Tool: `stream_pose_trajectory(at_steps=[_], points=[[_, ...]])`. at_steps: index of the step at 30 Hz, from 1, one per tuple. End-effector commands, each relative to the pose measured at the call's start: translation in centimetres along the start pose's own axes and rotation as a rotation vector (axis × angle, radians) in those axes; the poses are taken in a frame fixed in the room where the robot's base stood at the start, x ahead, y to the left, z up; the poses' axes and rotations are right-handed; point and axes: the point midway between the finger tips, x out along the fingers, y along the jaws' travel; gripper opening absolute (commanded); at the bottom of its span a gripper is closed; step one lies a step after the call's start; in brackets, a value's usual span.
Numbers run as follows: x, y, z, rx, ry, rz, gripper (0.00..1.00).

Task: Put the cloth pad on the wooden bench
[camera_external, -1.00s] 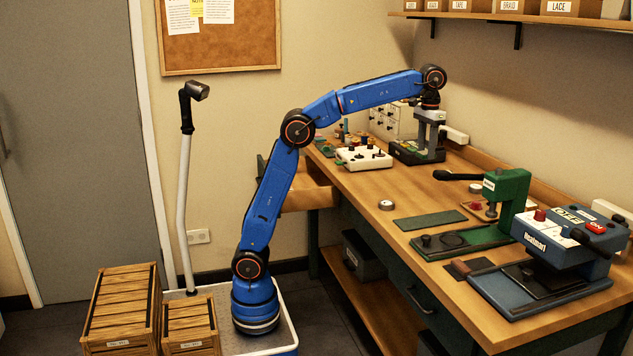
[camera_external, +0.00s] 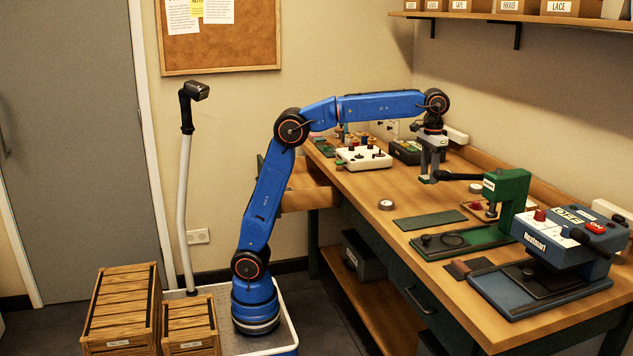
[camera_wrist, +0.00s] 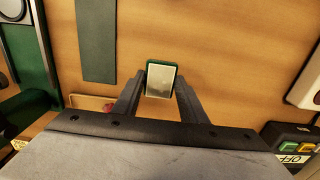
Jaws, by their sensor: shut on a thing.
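My gripper (camera_external: 430,176) is over the wooden bench (camera_external: 358,196), pointing down. In the wrist view, the gripper (camera_wrist: 160,97) is shut on a small block-like piece with a green edge and a pale face, which I take to be the cloth pad (camera_wrist: 161,79). In the external view the pad is small and hard to make out at the fingertips. It appears held above the bench top, with the bare wood (camera_wrist: 215,45) behind it.
A flat dark green mat (camera_external: 430,221) lies on the bench in front of the gripper. The green press (camera_external: 507,190) and blue heat press (camera_external: 570,245) stand to the right. A white control box (camera_external: 364,158) and a dark box (camera_external: 405,151) stand behind.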

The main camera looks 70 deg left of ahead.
Motion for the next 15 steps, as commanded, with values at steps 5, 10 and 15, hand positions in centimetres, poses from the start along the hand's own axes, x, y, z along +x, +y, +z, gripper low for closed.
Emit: stream_pose_trajectory(at_steps=[5,10,15], points=[[2.6,-0.1,0.1,0.000,-0.001,0.000,0.16],[3.6,0.0,0.1,0.000,-0.001,0.000,0.16],[5.3,-0.1,0.1,0.000,-0.003,-0.001,0.16]])
